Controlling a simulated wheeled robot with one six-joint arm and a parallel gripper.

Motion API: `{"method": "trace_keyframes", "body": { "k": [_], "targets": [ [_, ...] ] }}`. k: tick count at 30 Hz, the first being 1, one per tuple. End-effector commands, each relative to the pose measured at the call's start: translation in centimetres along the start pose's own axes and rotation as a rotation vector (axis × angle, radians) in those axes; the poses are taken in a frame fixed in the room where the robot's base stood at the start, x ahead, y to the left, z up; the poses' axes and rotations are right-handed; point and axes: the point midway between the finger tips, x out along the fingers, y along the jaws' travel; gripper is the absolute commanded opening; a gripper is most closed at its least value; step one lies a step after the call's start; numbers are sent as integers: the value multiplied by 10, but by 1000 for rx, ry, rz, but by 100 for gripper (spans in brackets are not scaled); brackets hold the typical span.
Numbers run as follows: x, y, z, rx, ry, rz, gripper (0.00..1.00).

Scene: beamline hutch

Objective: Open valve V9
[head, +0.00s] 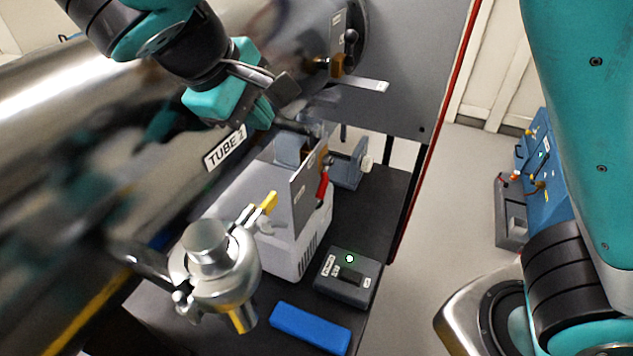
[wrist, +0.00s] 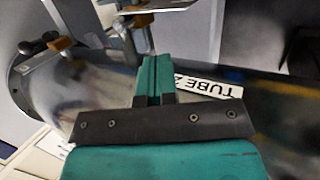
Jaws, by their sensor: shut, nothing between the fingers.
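No label reading V9 is legible, so I cannot tell which valve it is. A brass valve body (head: 341,65) with a flat silver lever (head: 365,84) sits by the grey panel, right of my gripper (head: 264,112). A brass fitting (wrist: 135,20) and a flat silver lever (wrist: 165,4) show at the top of the wrist view. My gripper has teal fingers, closed together and empty, in front of the tube labelled TUBE 2 (head: 225,148). In the wrist view the fingertips (wrist: 153,62) point up toward the brass fitting, apparently without holding it. A red handle (head: 322,187) hangs lower on a small panel.
The large shiny tube (head: 60,95) fills the left. A steel vessel with a yellow handle (head: 268,203) stands below. A grey box with a green light (head: 347,279) and a blue block (head: 310,328) lie on the dark bench.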

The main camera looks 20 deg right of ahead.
Motion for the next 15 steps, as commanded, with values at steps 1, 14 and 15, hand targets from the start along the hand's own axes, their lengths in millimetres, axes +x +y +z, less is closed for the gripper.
{"method": "trace_keyframes", "body": {
  "k": [1,14,15],
  "targets": [
    [-2,-6,-3,0,-8,14,0],
    [57,-6,-2,7,-24,29,0],
    [65,-5,-2,7,-25,30,0]
  ]
}}
